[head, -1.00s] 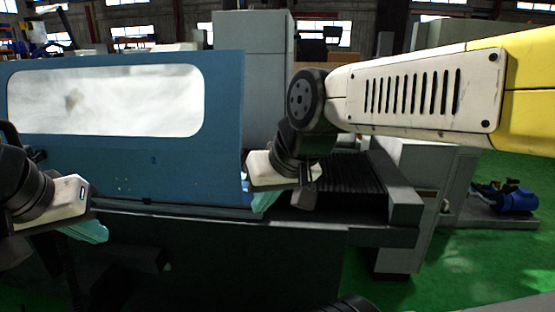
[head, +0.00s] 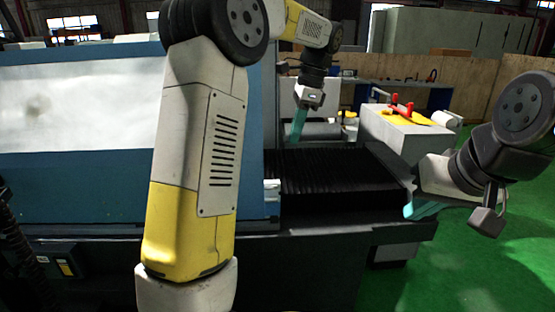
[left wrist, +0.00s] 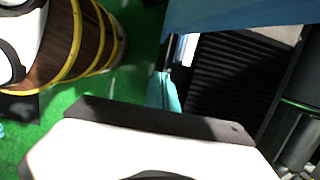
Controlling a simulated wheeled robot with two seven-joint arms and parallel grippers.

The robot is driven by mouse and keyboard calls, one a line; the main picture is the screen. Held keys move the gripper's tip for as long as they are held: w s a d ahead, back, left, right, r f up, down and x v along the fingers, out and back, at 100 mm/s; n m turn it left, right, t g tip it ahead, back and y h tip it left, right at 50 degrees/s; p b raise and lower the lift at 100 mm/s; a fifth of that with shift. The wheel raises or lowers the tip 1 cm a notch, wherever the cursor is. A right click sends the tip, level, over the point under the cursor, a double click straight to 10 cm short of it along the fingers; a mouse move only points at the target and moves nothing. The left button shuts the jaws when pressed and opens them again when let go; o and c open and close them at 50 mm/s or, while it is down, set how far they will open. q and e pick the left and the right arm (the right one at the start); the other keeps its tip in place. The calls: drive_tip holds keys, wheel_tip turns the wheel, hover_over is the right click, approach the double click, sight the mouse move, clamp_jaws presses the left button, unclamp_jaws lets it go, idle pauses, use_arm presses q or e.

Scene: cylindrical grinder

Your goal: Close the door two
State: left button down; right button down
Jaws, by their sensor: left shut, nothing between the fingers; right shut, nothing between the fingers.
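The blue grinder door (head: 90,190) with its large clear window (head: 85,105) fills the left of the head view, partly hidden by my left arm. Its blue edge (left wrist: 230,14) shows at the top of the left wrist view. My left gripper (head: 298,125) is shut and empty, pointing down at the far side of the black bellows, right of the door. Its teal fingers also show in the left wrist view (left wrist: 164,92). My right gripper (head: 420,208) is shut and empty at the bellows' right end. I cannot tell which door is door two.
Black ribbed bellows (head: 330,178) lie right of the door above the dark machine base (head: 310,260). Behind stands a grey box (head: 400,130) with red and yellow parts on top. Green floor (head: 470,265) is open at the lower right.

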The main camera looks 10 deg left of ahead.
use_arm(q)
drive_tip(key=s+a+f, duration=0.1)
drive_tip(key=a+f, duration=0.5)
drive_tip(key=f, duration=0.3)
drive_tip(key=shift+s+a+f, duration=0.2)
drive_tip(key=shift+s+f, duration=0.1)
drive_tip(key=shift+f, duration=0.05)
